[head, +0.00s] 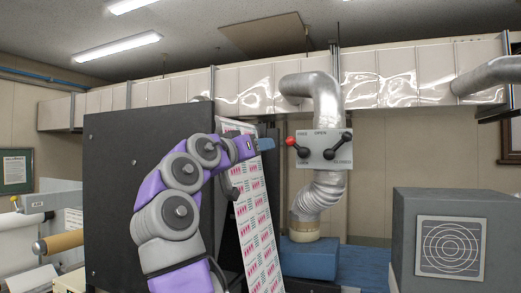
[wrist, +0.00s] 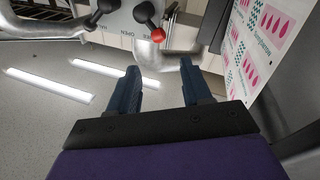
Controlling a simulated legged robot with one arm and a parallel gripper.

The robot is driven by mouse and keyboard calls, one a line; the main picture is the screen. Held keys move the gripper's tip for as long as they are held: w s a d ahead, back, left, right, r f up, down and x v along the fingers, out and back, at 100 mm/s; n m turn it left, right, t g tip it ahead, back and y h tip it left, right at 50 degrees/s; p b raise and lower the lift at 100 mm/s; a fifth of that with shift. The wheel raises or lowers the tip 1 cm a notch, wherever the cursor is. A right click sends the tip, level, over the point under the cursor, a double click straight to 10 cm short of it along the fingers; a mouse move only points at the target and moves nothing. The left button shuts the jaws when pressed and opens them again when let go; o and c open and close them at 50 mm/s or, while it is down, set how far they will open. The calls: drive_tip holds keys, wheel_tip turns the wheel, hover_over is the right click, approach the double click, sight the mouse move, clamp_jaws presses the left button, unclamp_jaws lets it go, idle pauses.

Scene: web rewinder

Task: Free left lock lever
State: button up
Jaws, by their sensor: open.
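A second lever with a black knob (head: 346,136) sits on the panel's right half. My gripper (head: 267,144) is just left of the red knob, apart from it in the head view. In the wrist view my gripper (wrist: 160,66) is open, with nothing between its fingers. The red knob (wrist: 143,12) shows beyond the fingertips at the top, in an upside-down view. The exact gap is unclear.
A silver duct (head: 318,195) runs above and below the panel. A printed label web (head: 255,225) and a dark machine side (head: 130,190) stand left of it. A grey box (head: 400,240) stands at right. Open air lies between gripper and panel.

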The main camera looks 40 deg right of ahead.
drive_tip(key=shift+s+d+f+y, duration=0.1)
drive_tip(key=shift+s+d+y, duration=0.05)
drive_tip(key=shift+d+y, duration=0.2)
drive_tip(key=shift+c, duration=0.5)
drive_tip(key=n+t+y, duration=0.8)
drive_tip(key=n+t, duration=0.3)
drive_tip(key=n, duration=0.2)
approach(292, 142)
drive_tip(key=shift+y, duration=0.25)
drive_tip(key=p+x, duration=0.2)
drive_tip(key=x, duration=0.1)
drive_tip(key=p+x, duration=0.1)
drive_tip(key=x, duration=0.2)
drive_tip(key=p+x, duration=0.2)
drive_tip(key=x, duration=0.1)
drive_tip(key=shift+d+r+p, duration=0.2)
drive_tip(key=shift+r+p, duration=0.1)
drive_tip(key=shift+p, duration=0.05)
drive_tip(key=shift+w+d+f, duration=0.15)
drive_tip(key=shift+w+d, duration=0.05)
drive_tip(key=shift+w, duration=0.2)
drive_tip(key=shift+c, duration=0.4)
